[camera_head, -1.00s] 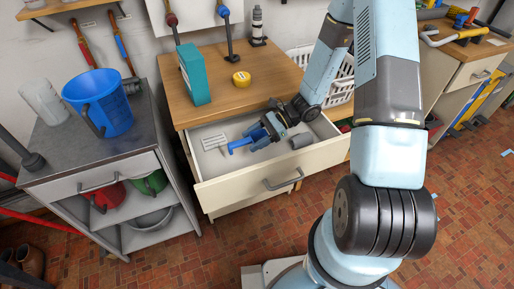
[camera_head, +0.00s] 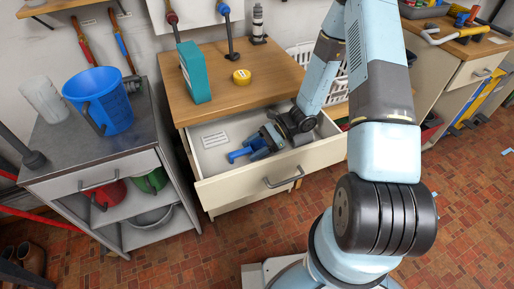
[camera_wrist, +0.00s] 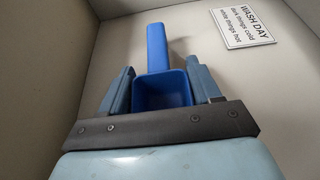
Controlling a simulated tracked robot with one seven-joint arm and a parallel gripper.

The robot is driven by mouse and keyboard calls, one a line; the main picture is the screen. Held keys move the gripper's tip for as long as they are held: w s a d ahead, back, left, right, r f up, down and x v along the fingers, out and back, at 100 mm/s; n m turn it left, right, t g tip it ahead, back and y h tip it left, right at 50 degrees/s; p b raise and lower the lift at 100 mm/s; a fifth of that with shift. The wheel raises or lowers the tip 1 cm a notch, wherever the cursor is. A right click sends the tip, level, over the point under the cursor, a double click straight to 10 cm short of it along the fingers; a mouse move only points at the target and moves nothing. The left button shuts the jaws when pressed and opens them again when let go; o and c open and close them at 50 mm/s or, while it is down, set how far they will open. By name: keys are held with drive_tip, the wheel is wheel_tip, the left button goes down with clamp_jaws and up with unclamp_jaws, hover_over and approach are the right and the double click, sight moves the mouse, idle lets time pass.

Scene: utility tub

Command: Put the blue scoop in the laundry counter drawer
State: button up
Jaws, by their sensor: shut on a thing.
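The laundry counter drawer (camera_head: 221,190) is pulled open under the wooden counter. My gripper (camera_head: 257,148) is inside the drawer's opening, reaching in from the right. It is shut on the blue scoop (camera_head: 239,155), which points to the left. In the wrist view the scoop (camera_wrist: 157,50) has its bowl between the two fingers of my gripper (camera_wrist: 163,92) and its handle pointing away from me. The pale drawer interior is around it. I cannot tell whether the scoop touches the drawer floor.
A white label reading "WASH DAY" (camera_wrist: 242,25) lies in the drawer. A grey cabinet with a blue bucket (camera_head: 101,100) is at left.

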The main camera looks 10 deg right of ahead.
drive_tip(key=o, duration=1)
drive_tip(key=shift+f, duration=0.1)
drive_tip(key=shift+o, duration=0.2)
drive_tip(key=v, duration=1.2)
drive_tip(key=shift+r, duration=0.35)
drive_tip(key=s+d+r+n+t+h, duration=0.1)
drive_tip(key=s+r+n+h, duration=0.25)
drive_tip(key=r, duration=0.85)
drive_tip(key=s+d+r+n+t+h, duration=0.1)
drive_tip(key=s+r+n+h, duration=0.3)
drive_tip(key=r, duration=0.7)
drive_tip(key=s+d+r+n+t+h, duration=0.2)
drive_tip(key=s+r+n+t, duration=0.1)
drive_tip(key=s+r, duration=0.3)
drive_tip(key=s+d+r+n+t+h, duration=0.2)
drive_tip(key=s+r, duration=0.4)
drive_tip(key=r, duration=0.4)
drive_tip(key=shift+s+d+r+n+t+h, duration=0.35)
drive_tip(key=shift+n+t+h, duration=0.4)
drive_tip(key=shift+n+t, duration=0.45)
